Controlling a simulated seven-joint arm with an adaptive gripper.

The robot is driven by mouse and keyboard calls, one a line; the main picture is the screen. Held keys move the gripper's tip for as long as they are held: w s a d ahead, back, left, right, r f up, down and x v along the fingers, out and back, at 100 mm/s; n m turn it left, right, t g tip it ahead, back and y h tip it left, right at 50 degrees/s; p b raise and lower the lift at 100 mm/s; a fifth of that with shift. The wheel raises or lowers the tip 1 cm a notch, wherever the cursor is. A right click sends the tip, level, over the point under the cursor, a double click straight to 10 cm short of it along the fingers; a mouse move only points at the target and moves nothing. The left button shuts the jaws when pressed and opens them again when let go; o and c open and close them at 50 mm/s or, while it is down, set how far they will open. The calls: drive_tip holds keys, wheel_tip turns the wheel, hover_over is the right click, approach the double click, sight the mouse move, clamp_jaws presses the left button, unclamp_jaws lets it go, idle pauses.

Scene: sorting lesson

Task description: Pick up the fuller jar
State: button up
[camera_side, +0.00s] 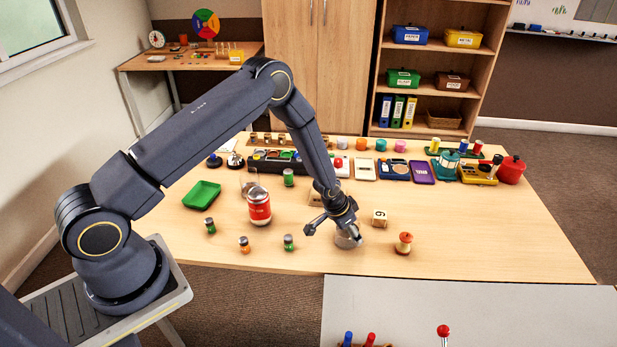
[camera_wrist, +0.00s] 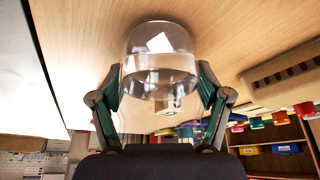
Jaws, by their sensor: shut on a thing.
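My gripper (camera_side: 337,222) is low over the front of the table and shut on a clear jar (camera_side: 346,241). In the wrist view, the fingers of my gripper (camera_wrist: 160,88) press on both sides of the clear jar (camera_wrist: 160,62). It is see-through, with a small white patch (camera_wrist: 160,42); I cannot make out how full it is. I cannot tell whether it touches the table. Another clear glass object (camera_side: 248,181) stands behind the red can, partly hidden, and its contents are unclear.
A red can with a white top (camera_side: 259,208) stands left of my gripper. A small red and tan pot (camera_side: 403,243) and a numbered cube (camera_side: 379,217) are close on the right. Small green-banded jars stand left. Several coloured items line the table's back.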

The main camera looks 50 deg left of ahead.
idle(0.3)
drive_tip(key=shift+r, duration=0.35)
drive_tip(key=c, duration=0.4)
drive_tip(key=shift+r, duration=0.65)
drive_tip(key=shift+s+a+r, duration=0.1)
drive_tip(key=shift+s+r, duration=1.7)
drive_tip(key=shift+s, duration=0.5)
drive_tip(key=shift+s+a+r, duration=0.1)
drive_tip(key=shift+s+r, duration=1.75)
drive_tip(key=shift+s, duration=0.45)
drive_tip(key=shift+s+a+r, duration=0.1)
drive_tip(key=shift+s+r, duration=1.7)
drive_tip(key=shift+s, duration=0.5)
